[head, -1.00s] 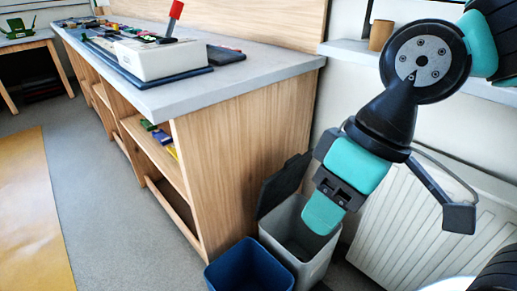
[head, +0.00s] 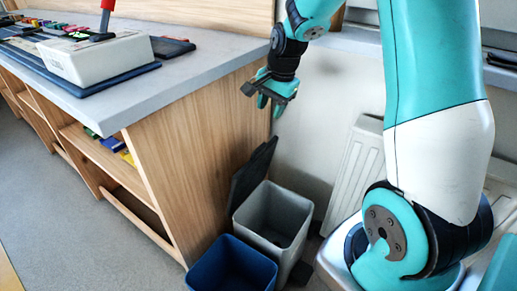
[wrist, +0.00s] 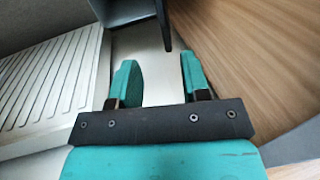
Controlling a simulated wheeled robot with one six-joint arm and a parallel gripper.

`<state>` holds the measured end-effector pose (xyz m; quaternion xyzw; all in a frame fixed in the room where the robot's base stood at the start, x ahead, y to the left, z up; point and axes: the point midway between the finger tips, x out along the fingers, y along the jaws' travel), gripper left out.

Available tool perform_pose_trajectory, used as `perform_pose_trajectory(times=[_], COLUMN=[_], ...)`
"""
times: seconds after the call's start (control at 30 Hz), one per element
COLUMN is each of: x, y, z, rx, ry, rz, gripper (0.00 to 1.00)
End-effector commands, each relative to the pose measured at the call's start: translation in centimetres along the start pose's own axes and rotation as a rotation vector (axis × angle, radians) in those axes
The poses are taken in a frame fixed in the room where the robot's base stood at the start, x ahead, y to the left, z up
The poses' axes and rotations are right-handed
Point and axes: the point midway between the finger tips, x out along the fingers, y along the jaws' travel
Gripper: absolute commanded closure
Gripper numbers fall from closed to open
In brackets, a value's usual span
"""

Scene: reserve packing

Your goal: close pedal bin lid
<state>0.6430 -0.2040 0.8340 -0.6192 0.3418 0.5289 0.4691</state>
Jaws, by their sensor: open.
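The pedal bin (head: 287,214) is a light grey square bin standing on the floor beside the wooden counter's end. Its dark lid (head: 251,183) stands open, upright and leaning at the counter side of the bin. My gripper (head: 268,104) is open and empty, above the lid and apart from it, between the counter end and the wall. In the wrist view my gripper's two teal fingers (wrist: 160,80) are spread with nothing between them. A dark shape at the top of that view may be the lid; I cannot tell for sure.
A blue open bin (head: 232,264) stands in front of the pedal bin. The counter (head: 205,82) is at the left, with a white device (head: 98,58) on it. A white radiator (head: 352,165) is on the wall at the right. The floor at left is clear.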

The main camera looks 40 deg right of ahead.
Motion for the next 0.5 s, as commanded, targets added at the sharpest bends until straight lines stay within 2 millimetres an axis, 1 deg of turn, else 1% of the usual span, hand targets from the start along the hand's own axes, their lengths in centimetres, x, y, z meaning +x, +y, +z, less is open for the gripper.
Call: perform_pose_trajectory(times=[0.17, 0.5], x=[3.2, 11.1], y=[0.1, 0.1], z=[0.2, 0.3], rx=[-0.002, -0.006], ry=[-0.004, -0.004], rz=[0.005, 0.005], gripper=[0.57, 0.57])
